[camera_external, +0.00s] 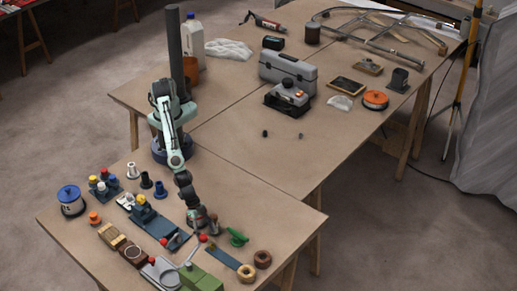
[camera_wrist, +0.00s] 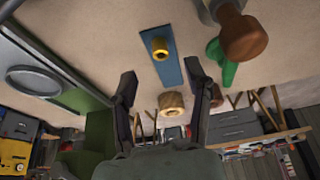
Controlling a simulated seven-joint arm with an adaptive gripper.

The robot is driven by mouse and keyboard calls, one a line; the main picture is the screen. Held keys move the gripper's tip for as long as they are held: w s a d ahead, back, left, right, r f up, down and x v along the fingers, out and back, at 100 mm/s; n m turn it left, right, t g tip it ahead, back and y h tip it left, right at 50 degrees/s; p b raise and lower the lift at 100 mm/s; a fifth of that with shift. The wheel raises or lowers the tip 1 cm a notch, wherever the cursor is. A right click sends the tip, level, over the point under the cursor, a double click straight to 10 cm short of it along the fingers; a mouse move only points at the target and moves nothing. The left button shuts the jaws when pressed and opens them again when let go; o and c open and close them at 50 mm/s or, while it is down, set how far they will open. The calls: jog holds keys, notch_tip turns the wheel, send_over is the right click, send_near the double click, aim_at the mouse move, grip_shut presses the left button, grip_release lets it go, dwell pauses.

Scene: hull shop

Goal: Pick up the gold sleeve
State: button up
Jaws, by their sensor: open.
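The gold sleeve (camera_wrist: 160,47) is a short, bright ring-like piece on a narrow blue plate (camera_wrist: 169,72) in the wrist view. The blue plate also shows in the external view (camera_external: 225,258), near the table's front corner, where the sleeve is too small to make out well. My gripper (camera_wrist: 162,74) is open, with one finger to each side of the lower part of the plate in the picture. Nothing is held between the fingers. The sleeve lies above the fingertips in the wrist picture, apart from them. In the external view my gripper (camera_external: 204,226) is low over the table behind the plate.
A green piece (camera_wrist: 221,64) and a brown-knobbed object (camera_wrist: 243,38) stand right of the plate. A green block (camera_external: 203,281) is at its left. The table edge is close.

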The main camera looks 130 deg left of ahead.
aim_at(212, 245)
jog(key=x, duration=0.4)
jog(key=shift+w+f, duration=0.1)
jog(key=shift+f, duration=0.15)
grip_shut()
jog(key=shift+r, duration=0.1)
